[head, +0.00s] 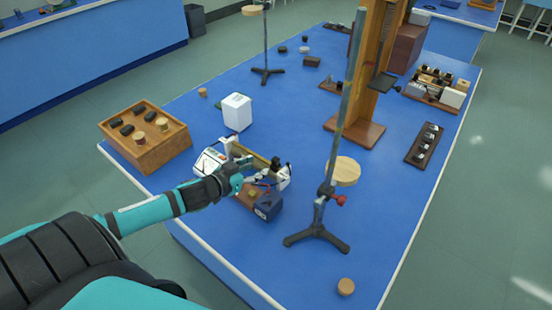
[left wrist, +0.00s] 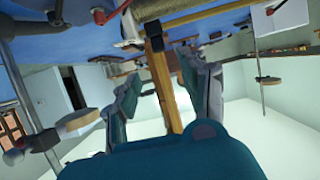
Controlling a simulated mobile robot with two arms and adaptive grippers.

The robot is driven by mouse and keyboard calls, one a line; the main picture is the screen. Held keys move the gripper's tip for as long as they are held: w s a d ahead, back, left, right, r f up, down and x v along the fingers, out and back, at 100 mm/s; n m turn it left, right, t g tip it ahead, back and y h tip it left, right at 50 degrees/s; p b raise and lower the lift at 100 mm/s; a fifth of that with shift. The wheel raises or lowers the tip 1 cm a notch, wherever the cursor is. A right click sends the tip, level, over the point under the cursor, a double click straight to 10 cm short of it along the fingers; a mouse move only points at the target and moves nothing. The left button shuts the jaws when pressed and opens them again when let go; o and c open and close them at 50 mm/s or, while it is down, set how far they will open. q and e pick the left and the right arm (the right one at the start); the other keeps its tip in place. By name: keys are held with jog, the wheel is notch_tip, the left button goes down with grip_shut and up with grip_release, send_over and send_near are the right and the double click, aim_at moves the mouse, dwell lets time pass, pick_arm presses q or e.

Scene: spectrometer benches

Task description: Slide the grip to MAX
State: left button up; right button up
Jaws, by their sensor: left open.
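A slide device with white end blocks (head: 210,161) and a pale brass-coloured bar stands on the blue bench. A small dark piece on its far-right part, probably the grip (head: 275,163), sits near the right end block. I cannot read any MAX mark. My left gripper (head: 240,174) is open, at the near side of the device, left of the dark piece. It hides part of the device.
A retort stand (head: 317,234) with a cork disc rises to the right. A white box (head: 237,112) stands behind, a wooden tray (head: 142,163) to the left. The bench's front right is mostly clear.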

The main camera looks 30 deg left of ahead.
aim_at(275, 160)
pick_arm(q)
jog(key=x, duration=0.9)
jog(key=shift+w+p, duration=0.25)
jog(key=shift+p, duration=0.15)
jog(key=shift+w+f, duration=0.3)
jog(key=shift+w, duration=0.35)
pick_arm(e)
jog(key=shift+w+a+r, duration=0.1)
jog(key=shift+w+r, duration=0.45)
jog(key=shift+w, duration=0.25)
pick_arm(q)
grip_shut()
